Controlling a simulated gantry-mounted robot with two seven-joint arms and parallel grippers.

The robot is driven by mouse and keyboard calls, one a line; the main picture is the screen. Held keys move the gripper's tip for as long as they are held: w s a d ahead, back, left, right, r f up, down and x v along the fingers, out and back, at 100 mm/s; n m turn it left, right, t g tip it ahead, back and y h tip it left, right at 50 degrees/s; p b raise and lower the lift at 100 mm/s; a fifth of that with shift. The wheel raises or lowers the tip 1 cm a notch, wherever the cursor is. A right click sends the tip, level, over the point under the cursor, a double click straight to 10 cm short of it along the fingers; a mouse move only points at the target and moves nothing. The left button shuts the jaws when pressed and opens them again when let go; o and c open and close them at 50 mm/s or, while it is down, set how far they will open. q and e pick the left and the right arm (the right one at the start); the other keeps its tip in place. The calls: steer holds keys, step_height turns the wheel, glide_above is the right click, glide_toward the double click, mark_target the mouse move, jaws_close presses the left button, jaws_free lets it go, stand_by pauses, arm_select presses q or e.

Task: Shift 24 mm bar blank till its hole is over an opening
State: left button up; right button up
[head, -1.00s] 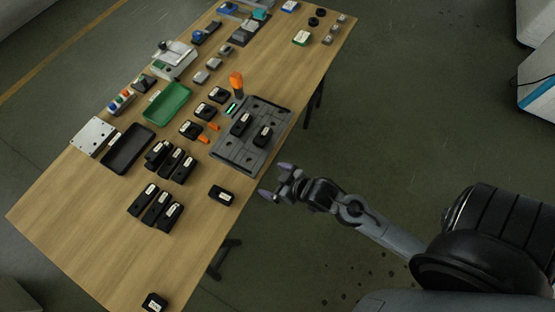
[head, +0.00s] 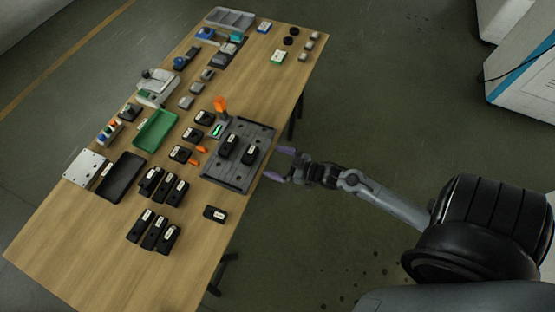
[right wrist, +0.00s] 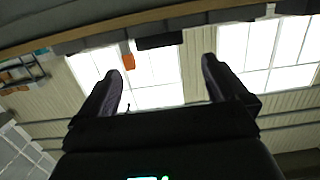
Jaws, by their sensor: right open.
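Several black blocks with white labels lie on the wooden table; the labels are too small to read, so I cannot tell which is the 24 mm bar blank. Two black blocks, a left one (head: 229,147) and a right one (head: 249,156), lie on the grey slotted plate (head: 222,174) near the table's right edge. Their holes and the plate's openings are not clear. My right gripper (head: 277,163) is open and empty, just off the table's edge beside the plate. In the right wrist view its fingers (right wrist: 162,68) are apart with nothing between them. My left gripper is not in view.
A lone black block (head: 215,214) lies near the table's front right edge, with more black blocks (head: 155,233) left of it. A green tray (head: 156,131), a black tray (head: 121,177) and an orange-topped item (head: 221,104) stand around. The table's front is clear.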

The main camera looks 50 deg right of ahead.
mark_target(254, 155)
stand_by(0.3)
steer(key=b+x, duration=0.1)
steer(key=x, duration=0.8)
steer(key=shift+w+a, duration=0.1)
steer(key=shift+w, duration=0.05)
steer(key=shift+w+a+f+b, duration=0.1)
steer(key=shift+w+b, duration=0.1)
steer(key=shift+w, duration=0.15)
steer(key=shift+w+a+b, duration=0.1)
steer(key=shift+w+b, duration=0.05)
steer(key=shift+w, duration=0.2)
steer(key=c, duration=1.4)
steer(key=shift+o, duration=0.2)
steer(key=shift+d, duration=0.2)
